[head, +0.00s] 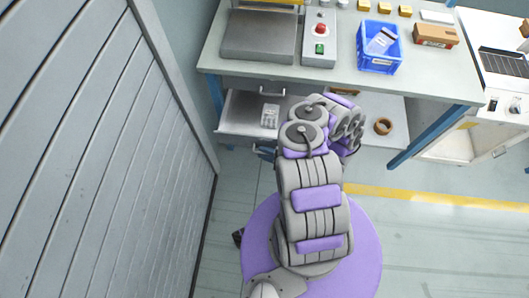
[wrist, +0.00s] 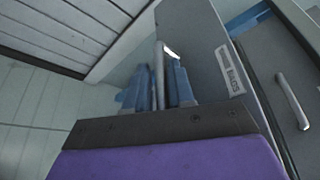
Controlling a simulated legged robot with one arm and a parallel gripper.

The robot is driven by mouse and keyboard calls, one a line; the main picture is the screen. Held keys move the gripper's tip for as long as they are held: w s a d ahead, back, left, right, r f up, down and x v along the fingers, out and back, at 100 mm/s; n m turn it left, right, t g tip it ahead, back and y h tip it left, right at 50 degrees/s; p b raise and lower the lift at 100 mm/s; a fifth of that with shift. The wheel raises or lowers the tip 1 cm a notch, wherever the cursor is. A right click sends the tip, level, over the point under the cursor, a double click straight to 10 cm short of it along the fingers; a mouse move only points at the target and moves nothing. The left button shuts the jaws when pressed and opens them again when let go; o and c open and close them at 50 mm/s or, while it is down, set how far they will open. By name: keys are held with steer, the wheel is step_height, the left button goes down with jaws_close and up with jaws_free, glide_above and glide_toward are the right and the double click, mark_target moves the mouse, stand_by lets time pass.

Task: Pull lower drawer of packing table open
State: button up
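The packing table (head: 430,88) stands ahead in the head view. Under its left side a grey drawer (head: 240,122) sticks out past the front edge, and a small pale item lies in it. My gripper (head: 266,153) is low at this drawer's front, mostly behind my arm. In the wrist view the blue fingers of my gripper (wrist: 162,88) stand close on both sides of a metal handle (wrist: 160,62) on a grey, labelled drawer front (wrist: 205,50). They look shut on it. A second drawer front (wrist: 275,70) with its own bar handle (wrist: 292,100) shows at the right.
A slatted shutter wall (head: 90,150) runs close on the left. A blue table leg (head: 425,137) stands to the right, and a tape roll (head: 382,126) lies on the low shelf. A blue bin (head: 379,62) is on the tabletop. Floor is free at right.

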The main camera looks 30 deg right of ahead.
steer(key=shift+r, duration=0.1)
steer(key=shift+s+d+r+p, duration=0.2)
steer(key=shift+s+p, duration=0.1)
steer(key=shift+s, duration=0.1)
steer(key=p+v, duration=0.2)
steer(key=v, duration=1.4)
steer(key=shift+d+f, duration=0.2)
steer(key=shift+f, duration=0.15)
steer(key=shift+s, duration=0.1)
